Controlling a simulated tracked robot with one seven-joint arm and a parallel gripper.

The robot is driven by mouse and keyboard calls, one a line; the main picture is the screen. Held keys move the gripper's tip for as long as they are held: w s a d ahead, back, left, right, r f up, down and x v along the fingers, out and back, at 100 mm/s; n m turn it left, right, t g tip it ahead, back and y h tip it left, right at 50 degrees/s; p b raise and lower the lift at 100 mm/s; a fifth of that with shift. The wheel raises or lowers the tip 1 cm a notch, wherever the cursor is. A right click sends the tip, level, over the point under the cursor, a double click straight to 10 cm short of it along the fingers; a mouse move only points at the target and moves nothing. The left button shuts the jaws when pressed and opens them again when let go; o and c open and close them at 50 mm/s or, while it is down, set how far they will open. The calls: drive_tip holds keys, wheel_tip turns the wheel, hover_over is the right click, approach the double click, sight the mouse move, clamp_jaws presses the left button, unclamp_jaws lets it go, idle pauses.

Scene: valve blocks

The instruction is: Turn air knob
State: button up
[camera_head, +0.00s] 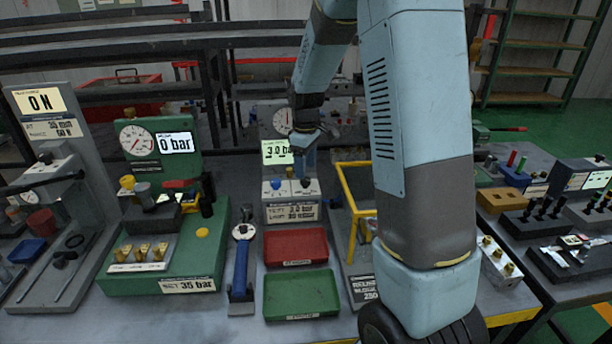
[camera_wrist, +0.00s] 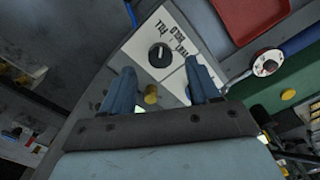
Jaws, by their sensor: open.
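A round black knob with a pale pointer mark (camera_wrist: 160,55) sits on a white plate lettered "FILL" and "HOLD" in the wrist view. I cannot read the word "air" on it. My gripper (camera_wrist: 160,70) is open and empty, its two blue fingers on either side of the knob's near edge, apart from it. A small brass button (camera_wrist: 151,95) shows between the fingers.
A red tray (camera_head: 295,247) and a green tray (camera_head: 302,295) lie in front of the stand. A blue-handled tool (camera_head: 241,265) lies left of them. A green block with a gauge (camera_head: 138,140) stands further left. A yellow frame (camera_head: 347,190) stands close at right.

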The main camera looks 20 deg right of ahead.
sight(305, 183)
drive_tip(key=shift+f, duration=2)
drive_tip(key=c, duration=1)
